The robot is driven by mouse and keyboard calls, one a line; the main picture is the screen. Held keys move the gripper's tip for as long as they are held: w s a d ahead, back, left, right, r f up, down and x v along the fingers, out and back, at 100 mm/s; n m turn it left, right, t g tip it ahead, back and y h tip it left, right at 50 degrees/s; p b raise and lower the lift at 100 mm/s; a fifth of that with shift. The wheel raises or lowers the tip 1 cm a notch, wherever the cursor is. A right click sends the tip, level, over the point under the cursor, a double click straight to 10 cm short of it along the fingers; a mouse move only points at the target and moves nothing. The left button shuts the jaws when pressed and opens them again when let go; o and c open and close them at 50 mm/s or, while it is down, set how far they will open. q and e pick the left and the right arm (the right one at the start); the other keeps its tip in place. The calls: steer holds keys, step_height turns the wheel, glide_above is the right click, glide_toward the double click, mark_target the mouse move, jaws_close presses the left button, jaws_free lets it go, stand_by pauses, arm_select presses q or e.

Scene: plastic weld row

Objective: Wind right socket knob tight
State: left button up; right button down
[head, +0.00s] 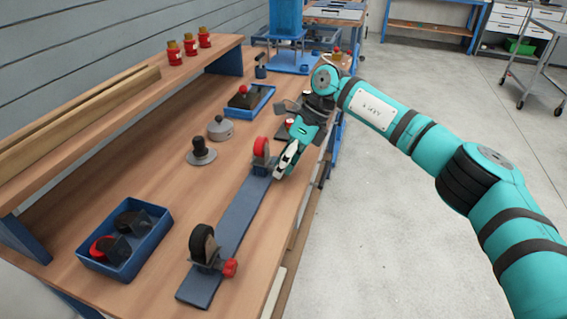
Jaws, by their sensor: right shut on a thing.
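A long blue-grey plate (237,225) lies on the workbench with two sockets holding casters. At its near end is a caster with a black wheel (201,243) and a red knob (230,267) on its right side. At its far end is a caster with a red wheel (261,152). My right gripper (280,171) is at the right side of this far socket, its fingers shut at the place of the right socket's knob. The fingers hide the knob, so its seating cannot be seen. My left gripper is not in view.
A blue tray (155,240) with spare wheels stands at the left. A dark knobbed stand (201,152) and a grey domed part (220,129) sit behind the plate. Another blue tray (262,108) is farther back. Red parts (190,45) stand on the wooden shelf. Open floor lies right.

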steer(key=c, duration=1)
jaws_free()
steer(key=shift+c, duration=0.2)
steer(key=v, duration=1.2)
